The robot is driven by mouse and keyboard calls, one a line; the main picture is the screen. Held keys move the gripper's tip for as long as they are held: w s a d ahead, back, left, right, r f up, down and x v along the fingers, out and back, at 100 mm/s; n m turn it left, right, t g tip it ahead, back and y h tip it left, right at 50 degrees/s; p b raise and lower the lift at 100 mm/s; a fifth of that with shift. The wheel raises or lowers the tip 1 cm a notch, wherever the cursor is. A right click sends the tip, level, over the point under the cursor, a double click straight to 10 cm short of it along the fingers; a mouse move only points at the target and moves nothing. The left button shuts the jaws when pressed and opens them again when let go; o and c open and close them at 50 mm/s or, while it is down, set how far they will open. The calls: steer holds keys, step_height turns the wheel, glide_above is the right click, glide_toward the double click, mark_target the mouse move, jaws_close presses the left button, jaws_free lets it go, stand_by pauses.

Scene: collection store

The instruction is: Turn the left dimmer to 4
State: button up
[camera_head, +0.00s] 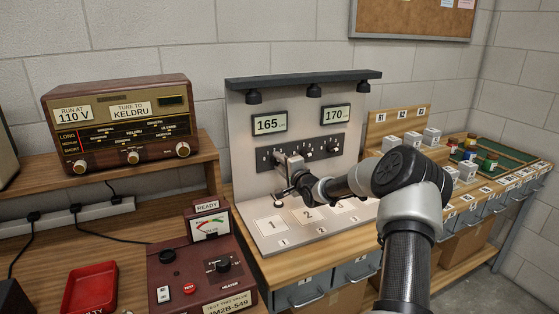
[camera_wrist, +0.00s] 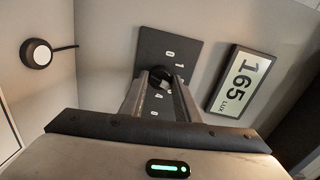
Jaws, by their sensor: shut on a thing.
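The dark dimmer panel (camera_head: 325,146) is on the grey upright board, below two displays. My gripper (camera_head: 281,158) is at the panel's left end and covers the left dimmer in the head view. In the wrist view my gripper (camera_wrist: 160,84) is shut on the left dimmer (camera_wrist: 160,72), a dark knob mostly hidden between the jaws. Parts of its number scale show around the jaws, with a 1 and a 4 at the right side. The knob's pointer cannot be made out. The left display (camera_head: 269,123) reads 165, with LUX legible in the wrist view (camera_wrist: 238,80).
The right display (camera_head: 337,114) reads 170. Lamps hang from the dark canopy (camera_head: 305,78) above. A base with numbered squares (camera_head: 270,225) lies below the panel. A radio (camera_head: 120,125) and a red valve tester (camera_head: 203,262) stand left; small white boxes (camera_head: 432,136) stand right.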

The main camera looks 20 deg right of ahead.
steer(key=m, duration=0.3)
steer(key=m+b, duration=0.1)
steer(key=m, duration=0.2)
steer(key=shift+d+f+y, duration=0.15)
steer(key=shift+y, duration=0.15)
steer(key=m+b, duration=0.2)
steer(key=m, duration=0.1)
steer(key=shift+b, duration=0.35)
steer(key=shift+m+t+y+b, duration=0.3)
steer(key=shift+m+b, duration=0.75)
steer(key=shift+m, duration=0.35)
steer(key=shift+r, duration=0.2)
steer(key=o, duration=1)
steer(key=shift+f, duration=0.1)
steer(key=s, duration=0.5)
steer(key=s+d, duration=0.1)
steer(key=s, duration=0.5)
steer(key=s+p, duration=0.1)
steer(key=s, duration=0.5)
steer(key=shift+s+d+r, duration=0.15)
steer(key=shift+d+r, duration=0.1)
